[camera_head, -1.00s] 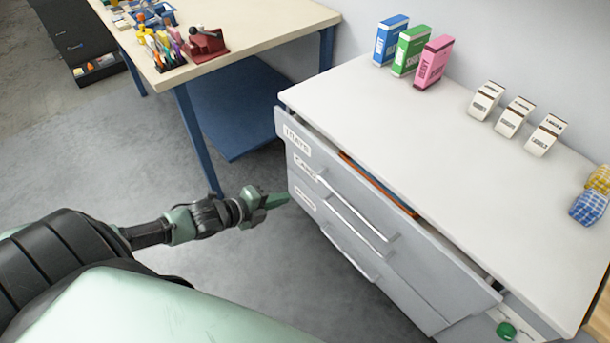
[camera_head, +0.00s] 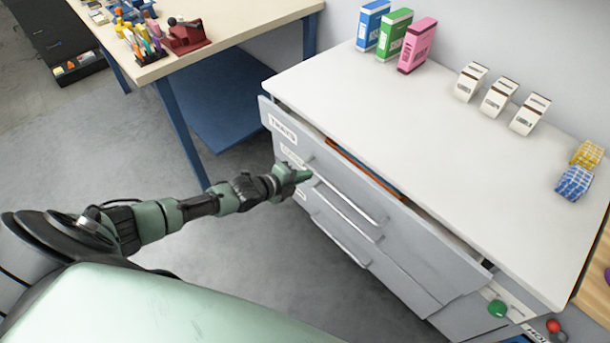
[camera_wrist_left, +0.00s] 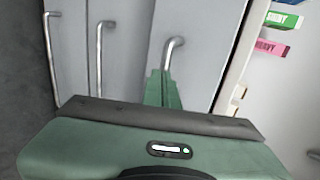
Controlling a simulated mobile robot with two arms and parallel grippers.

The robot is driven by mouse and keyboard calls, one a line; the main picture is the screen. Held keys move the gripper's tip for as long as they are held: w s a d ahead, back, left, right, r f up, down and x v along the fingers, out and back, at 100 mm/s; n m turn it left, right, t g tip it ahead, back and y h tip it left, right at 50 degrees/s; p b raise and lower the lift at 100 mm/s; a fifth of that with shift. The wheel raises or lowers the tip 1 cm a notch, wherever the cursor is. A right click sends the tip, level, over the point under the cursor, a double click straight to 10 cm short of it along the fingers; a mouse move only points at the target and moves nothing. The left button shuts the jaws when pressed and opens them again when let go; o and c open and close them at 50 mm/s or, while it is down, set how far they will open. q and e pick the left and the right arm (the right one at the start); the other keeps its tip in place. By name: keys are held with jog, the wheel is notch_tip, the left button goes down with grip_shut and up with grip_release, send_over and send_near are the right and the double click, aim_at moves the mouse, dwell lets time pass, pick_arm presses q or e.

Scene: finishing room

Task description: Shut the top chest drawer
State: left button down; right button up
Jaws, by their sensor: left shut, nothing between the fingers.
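The grey chest (camera_head: 420,268) has its top drawer (camera_head: 345,180) standing partly open, with a gap behind its front where something orange-brown shows inside. The drawer front carries a label and a long bar handle (camera_head: 350,207). My left gripper (camera_head: 308,175) is shut and empty, in front of the top drawer close to the upper end of its handle. In the left wrist view its green fingers (camera_wrist_left: 162,88) point at the drawer front just below the handle end (camera_wrist_left: 174,45). I cannot tell whether they touch. My right gripper is not in view.
Blue, green and pink boxes (camera_head: 416,45), white label packs (camera_head: 497,97) and yellow and blue rolls (camera_head: 574,184) stand on the white chest top (camera_head: 400,120). A workbench (camera_head: 240,20) is at the back left. The floor (camera_head: 250,240) before the chest is clear.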

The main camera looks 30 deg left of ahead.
aim_at(324, 164)
pick_arm(q)
jog(key=shift+w+d, duration=0.1)
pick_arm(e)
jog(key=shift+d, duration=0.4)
